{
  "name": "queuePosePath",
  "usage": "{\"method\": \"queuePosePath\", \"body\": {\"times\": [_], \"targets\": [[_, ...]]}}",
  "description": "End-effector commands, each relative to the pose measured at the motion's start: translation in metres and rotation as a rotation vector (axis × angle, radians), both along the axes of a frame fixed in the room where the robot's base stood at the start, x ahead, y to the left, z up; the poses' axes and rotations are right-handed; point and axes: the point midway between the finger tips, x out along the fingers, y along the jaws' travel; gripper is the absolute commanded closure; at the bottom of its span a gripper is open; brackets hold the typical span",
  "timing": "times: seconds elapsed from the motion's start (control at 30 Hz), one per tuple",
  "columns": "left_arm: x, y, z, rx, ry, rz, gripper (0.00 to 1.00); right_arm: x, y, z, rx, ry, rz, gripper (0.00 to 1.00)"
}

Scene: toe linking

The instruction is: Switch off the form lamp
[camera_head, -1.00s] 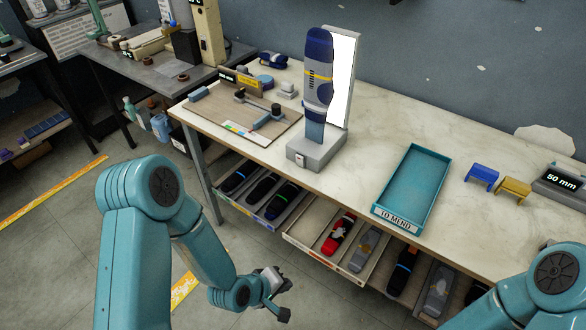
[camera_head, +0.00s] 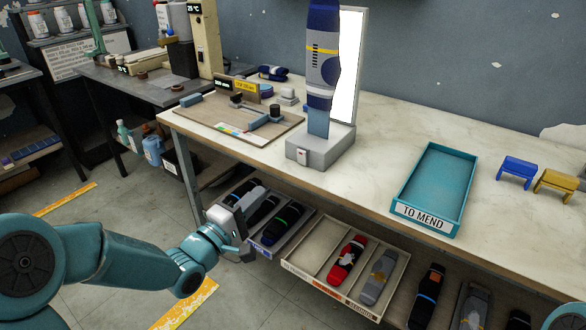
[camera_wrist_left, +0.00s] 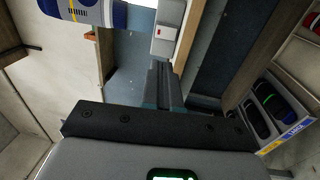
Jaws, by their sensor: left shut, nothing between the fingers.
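The form lamp stands on the bench: a bright white panel (camera_head: 347,70) behind an upright form wearing a blue and grey sock (camera_head: 323,60), on a grey base (camera_head: 328,152). The switch also shows in the left wrist view (camera_wrist_left: 164,32), beyond the fingers. My left gripper (camera_head: 243,222) is shut and empty, left of and below the base, in front of the bench edge and apart from the switch. It shows in the left wrist view (camera_wrist_left: 165,88). My right gripper is out of view.
A teal tray marked TO MEND (camera_head: 437,185) and blue (camera_head: 517,170) and yellow (camera_head: 556,184) stands lie to the right. Sock bins (camera_head: 345,285) sit under the bench. A board with tools (camera_head: 250,120) is left of the lamp. Bench space right of the base is clear.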

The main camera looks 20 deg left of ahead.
Motion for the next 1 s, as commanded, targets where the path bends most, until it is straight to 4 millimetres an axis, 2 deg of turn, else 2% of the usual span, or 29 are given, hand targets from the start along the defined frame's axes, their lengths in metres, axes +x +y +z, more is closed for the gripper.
{"method": "queuePosePath", "body": {"times": [0.23, 0.37, 0.8, 1.0], "targets": [[0.003, -0.001, 0.0, 0.0, 0.001, -0.001, 1.0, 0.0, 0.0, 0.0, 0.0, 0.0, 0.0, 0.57], [0.016, -0.007, 0.002, 0.002, 0.0, -0.003, 1.0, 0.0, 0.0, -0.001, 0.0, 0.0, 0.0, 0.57], [0.101, -0.038, 0.012, 0.001, 0.001, -0.002, 1.0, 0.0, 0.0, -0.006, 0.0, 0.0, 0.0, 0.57], [0.124, -0.046, 0.015, 0.001, 0.002, -0.001, 1.0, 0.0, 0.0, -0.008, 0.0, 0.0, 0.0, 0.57]]}}
